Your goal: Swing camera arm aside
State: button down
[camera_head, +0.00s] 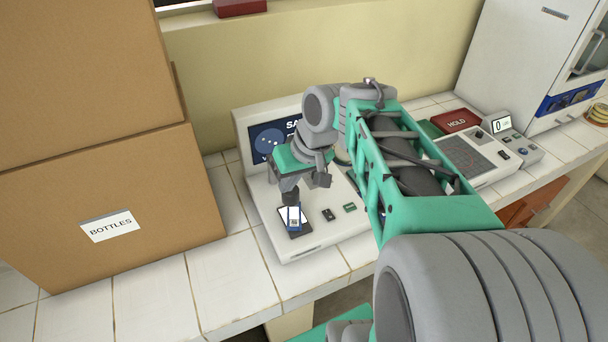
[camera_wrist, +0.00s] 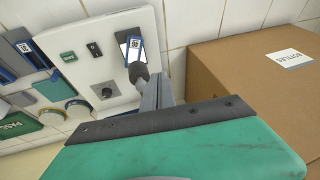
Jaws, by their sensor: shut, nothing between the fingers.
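The white imaging unit (camera_head: 325,238) stands on the bench with a lit screen (camera_head: 270,140) at its back. A white and blue labelled item (camera_head: 294,217) lies on a dark patch at its front; it also shows in the wrist view (camera_wrist: 135,48). My gripper (camera_head: 290,198) is shut and empty, pointing down just above this item. In the wrist view a dark rounded piece (camera_wrist: 138,71) shows beside the fingertips; I cannot tell whether they touch. I cannot clearly make out the camera arm; my own arm hides part of the unit.
A large cardboard box marked BOTTLES (camera_head: 110,195) stands close on the left. A red HOLD tray (camera_head: 457,121), a grey-topped device (camera_head: 465,155) and a white incubator (camera_head: 525,60) are on the right. A green PASS tray (camera_wrist: 15,125) shows in the wrist view.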

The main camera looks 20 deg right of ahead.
jog(key=w+d+r+t+y, duration=0.1)
jog(key=d+y, duration=0.2)
jog(key=d, duration=1.2)
jog(key=shift+d+n+y, duration=0.3)
jog(key=shift+n, duration=0.1)
jog(key=w+a+f+p, duration=0.2)
jog(key=w+a+f, duration=0.2)
jog(key=a+f, duration=0.3)
jog(key=shift+a, duration=0.95)
jog(key=shift+w+a, duration=0.1)
